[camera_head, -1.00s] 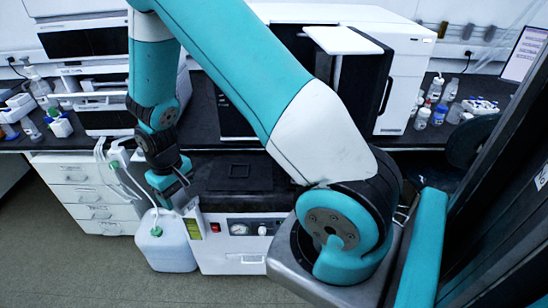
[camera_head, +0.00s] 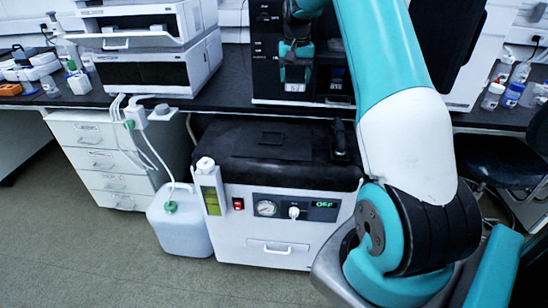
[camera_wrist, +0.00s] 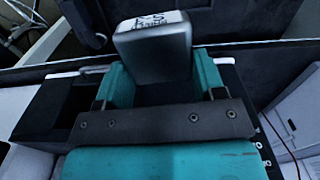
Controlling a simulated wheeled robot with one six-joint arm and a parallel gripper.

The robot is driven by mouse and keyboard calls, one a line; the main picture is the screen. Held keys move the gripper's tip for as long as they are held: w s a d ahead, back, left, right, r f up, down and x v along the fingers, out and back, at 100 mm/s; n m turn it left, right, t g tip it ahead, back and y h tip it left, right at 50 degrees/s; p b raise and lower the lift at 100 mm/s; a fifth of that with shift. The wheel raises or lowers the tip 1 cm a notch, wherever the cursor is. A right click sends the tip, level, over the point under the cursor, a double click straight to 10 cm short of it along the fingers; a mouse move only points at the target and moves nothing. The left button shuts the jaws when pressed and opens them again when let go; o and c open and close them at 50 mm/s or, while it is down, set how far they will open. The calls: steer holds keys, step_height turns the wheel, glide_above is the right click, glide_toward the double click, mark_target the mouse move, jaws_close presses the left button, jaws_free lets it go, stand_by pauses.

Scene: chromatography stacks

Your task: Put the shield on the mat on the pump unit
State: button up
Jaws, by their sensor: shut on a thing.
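My gripper (camera_head: 296,72) hangs in front of the dark instrument, above and behind the pump unit (camera_head: 325,245). In the wrist view my gripper (camera_wrist: 162,78) is shut on a grey block with a white label, which I take to be the shield (camera_wrist: 155,50). The label reads upside down, and the shield's lower part is hidden between the teal fingers. In the head view the shield (camera_head: 295,87) is small and hard to make out. The dark mat (camera_head: 265,150) lies flat on the pump unit's black top.
A black upright part (camera_head: 341,142) stands at the right of the pump top. A jug (camera_head: 180,222) with tubing is on the floor to the left. Stacked instruments (camera_head: 155,70) and bottles (camera_head: 492,96) occupy the bench.

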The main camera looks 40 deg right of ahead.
mark_target(299, 138)
steer(key=shift+s+d+f+m+b, duration=0.15)
steer(key=shift+s+d+b, duration=0.1)
steer(key=shift+d, duration=0.35)
steer(key=shift+s+d+r+m+b, duration=0.15)
steer(key=shift+s+d, duration=0.1)
steer(key=shift+d, duration=0.35)
step_height(299, 138, down, 20)
steer(key=shift+r+b, duration=0.25)
steer(key=shift+b, duration=0.5)
steer(key=shift+s+f, duration=0.1)
steer(key=shift+f, duration=0.05)
steer(key=o, duration=1.1)
steer(key=shift+c, duration=0.2)
